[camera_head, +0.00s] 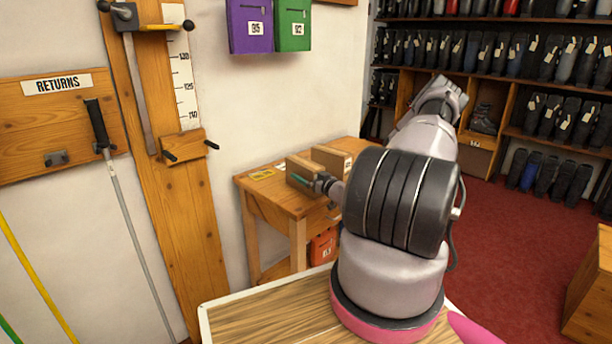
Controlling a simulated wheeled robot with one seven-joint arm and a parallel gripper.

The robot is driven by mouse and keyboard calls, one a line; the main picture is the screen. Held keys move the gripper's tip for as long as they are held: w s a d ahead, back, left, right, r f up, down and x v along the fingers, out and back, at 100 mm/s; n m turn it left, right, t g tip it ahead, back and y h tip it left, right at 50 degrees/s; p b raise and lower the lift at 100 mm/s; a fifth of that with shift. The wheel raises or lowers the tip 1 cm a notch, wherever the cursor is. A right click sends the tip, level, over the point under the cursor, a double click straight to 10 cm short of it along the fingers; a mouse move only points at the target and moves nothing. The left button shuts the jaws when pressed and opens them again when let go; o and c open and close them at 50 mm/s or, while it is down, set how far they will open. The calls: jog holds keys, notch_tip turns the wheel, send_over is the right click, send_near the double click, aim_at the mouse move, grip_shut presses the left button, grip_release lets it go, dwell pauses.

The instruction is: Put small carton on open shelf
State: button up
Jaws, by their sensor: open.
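Two small brown cartons sit on the wooden side table (262,193): a nearer one on the left (302,167) and another behind it on the right (332,157) with a white label. I cannot tell which one the task means. My gripper (312,186) is open, with a teal fingertip in front of the left carton's face. I cannot tell whether it touches the carton. The rest of my gripper and wrist is partly hidden behind my arm. A wooden unit with open compartments (480,158) stands at the back right; I cannot tell whether it is the open shelf.
An orange box (323,246) sits under the side table. Racks of dark boots (490,45) fill the back wall. A wooden block (592,290) stands at right. Red carpet (510,240) between is clear. A wooden measuring board (170,200) leans at left.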

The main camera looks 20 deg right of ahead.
jog(key=v, duration=1)
send_near(307, 166)
jog(key=w+f, duration=0.1)
jog(key=w, duration=0.1)
jog(key=x, duration=0.6)
jog(key=d+x, duration=0.1)
jog(key=x, duration=0.3)
jog(key=shift+w+f, duration=0.1)
jog(key=shift+f, duration=0.1)
grip_shut()
